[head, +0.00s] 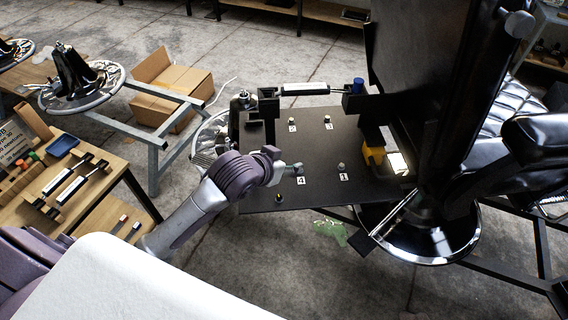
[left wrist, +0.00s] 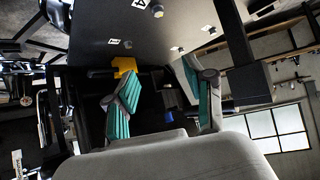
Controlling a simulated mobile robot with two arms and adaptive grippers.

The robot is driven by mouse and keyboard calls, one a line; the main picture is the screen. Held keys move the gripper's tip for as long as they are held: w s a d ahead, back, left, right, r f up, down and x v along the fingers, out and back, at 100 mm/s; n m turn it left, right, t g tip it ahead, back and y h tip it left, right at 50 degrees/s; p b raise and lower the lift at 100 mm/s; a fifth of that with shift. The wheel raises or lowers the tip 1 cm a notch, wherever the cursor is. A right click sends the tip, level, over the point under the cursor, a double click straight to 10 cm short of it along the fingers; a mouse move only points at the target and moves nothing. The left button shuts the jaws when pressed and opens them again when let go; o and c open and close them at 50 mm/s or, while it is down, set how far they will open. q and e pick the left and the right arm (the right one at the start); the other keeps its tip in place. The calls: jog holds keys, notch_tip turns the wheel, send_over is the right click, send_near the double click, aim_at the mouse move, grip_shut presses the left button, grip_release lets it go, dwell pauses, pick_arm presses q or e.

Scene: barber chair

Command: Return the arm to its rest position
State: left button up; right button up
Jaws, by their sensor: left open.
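My left arm (head: 193,215) comes in from the lower left of the head view and reaches over the near-left part of a dark plate. My left gripper (head: 286,166) is at its end, close to the label 4 on the plate. In the left wrist view the gripper (left wrist: 160,75) shows two teal-padded fingers spread apart with nothing between them. How far the fingers are from the plate is hard to tell. My right gripper is in neither view.
The dark plate (head: 262,195) carries several bolts and number labels. A barber chair base (head: 440,240) stands right of it, with a yellow part (head: 373,155) near the plate's right edge. A wooden table (head: 95,160) with tools is left, a cardboard box (head: 172,84) behind.

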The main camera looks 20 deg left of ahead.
pick_arm(q)
jog(key=shift+s+f, duration=0.1)
jog(key=shift+s, duration=0.15)
dwell(0.4)
jog(key=s+a+f+g+y, duration=0.1)
jog(key=s+f+g, duration=0.25)
jog(key=s, duration=0.95)
jog(key=s+a+f+g+y, duration=0.1)
jog(key=s+f+g, duration=0.3)
jog(key=s, duration=0.8)
notch_tip(320, 180, down, 31)
jog(key=s+b, duration=0.1)
jog(key=b, duration=0.3)
jog(key=s+a+f+g+b, duration=0.1)
jog(key=s+a+f+b, duration=0.1)
jog(key=s+f, duration=1.4)
notch_tip(320, 180, down, 2)
jog(key=shift+s+a+f+g, duration=0.1)
jog(key=shift+s+a+g, duration=0.05)
jog(key=shift+g, duration=0.2)
jog(key=shift+s, duration=0.2)
jog(key=shift+c, duration=0.4)
